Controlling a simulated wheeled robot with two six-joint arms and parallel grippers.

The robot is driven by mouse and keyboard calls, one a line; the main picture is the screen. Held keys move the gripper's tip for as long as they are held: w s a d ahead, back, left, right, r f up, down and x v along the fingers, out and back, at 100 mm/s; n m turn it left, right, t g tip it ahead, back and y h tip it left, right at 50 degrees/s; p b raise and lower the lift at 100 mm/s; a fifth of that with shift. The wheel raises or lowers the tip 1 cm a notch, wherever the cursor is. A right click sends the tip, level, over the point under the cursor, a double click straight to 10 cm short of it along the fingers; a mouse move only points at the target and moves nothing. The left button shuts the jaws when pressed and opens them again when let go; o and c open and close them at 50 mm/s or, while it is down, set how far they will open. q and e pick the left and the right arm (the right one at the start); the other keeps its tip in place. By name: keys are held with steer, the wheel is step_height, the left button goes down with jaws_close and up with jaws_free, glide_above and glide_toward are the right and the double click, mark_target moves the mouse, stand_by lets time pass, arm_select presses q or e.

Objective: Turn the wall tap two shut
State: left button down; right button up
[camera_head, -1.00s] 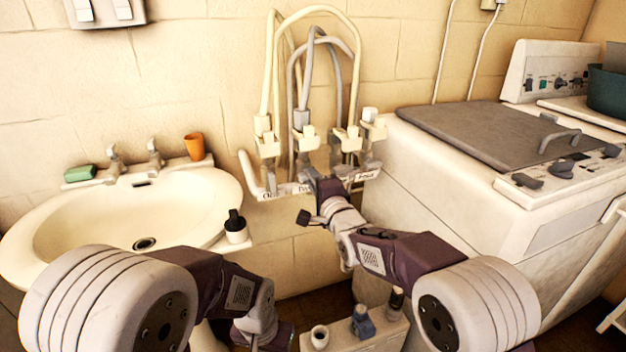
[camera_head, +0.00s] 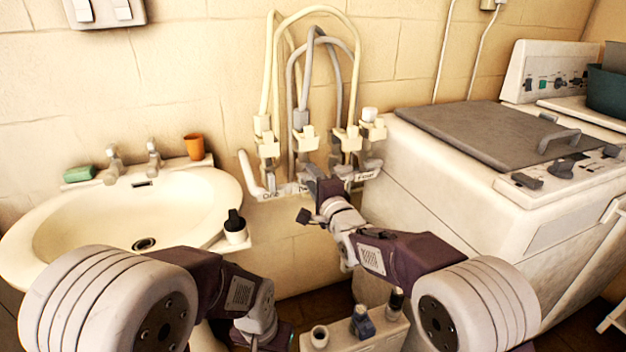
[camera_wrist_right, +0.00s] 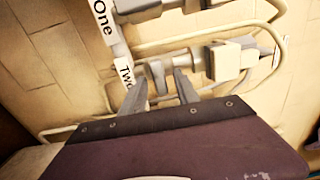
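A washbasin (camera_head: 60,235) stands at left with an orange cup (camera_head: 194,146), green soap (camera_head: 79,174) and a dark-topped container (camera_head: 235,228). A washing machine (camera_head: 440,200) closes off the right. Neighbouring taps (camera_head: 347,145) and hoses crowd the gripper.

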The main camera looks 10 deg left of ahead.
steer(key=v, duration=0.9)
